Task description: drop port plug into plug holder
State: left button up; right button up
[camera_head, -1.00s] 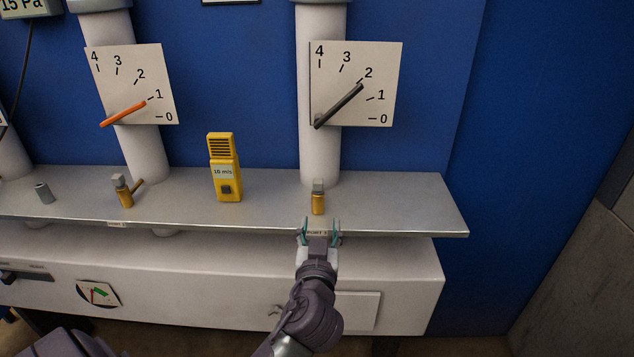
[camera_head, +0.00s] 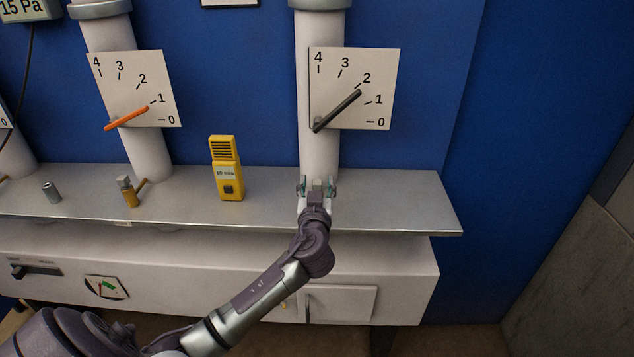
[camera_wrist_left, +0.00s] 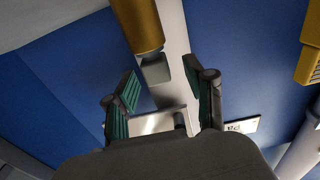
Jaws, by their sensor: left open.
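The port plug (camera_head: 317,184) is a small grey block on top of a brass port at the shelf's right part. My left gripper (camera_head: 316,187) is open around it, one teal-padded finger on each side. In the left wrist view the grey plug (camera_wrist_left: 155,70) sits on the end of the brass port (camera_wrist_left: 138,25), between the open fingers and apart from them. The gripper hides most of this port in the head view. I cannot clearly make out a plug holder. My right gripper is not in view.
The metal shelf (camera_head: 400,205) also carries a yellow air meter (camera_head: 227,180), a second brass port (camera_head: 130,195) with a side lever and a small grey cylinder (camera_head: 51,192). White pipes and dial plates stand behind. The shelf's right end is clear.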

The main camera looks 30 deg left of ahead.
pick_arm(q)
jog(key=shift+w+a, duration=0.3)
jog(key=shift+w, duration=0.2)
grip_shut()
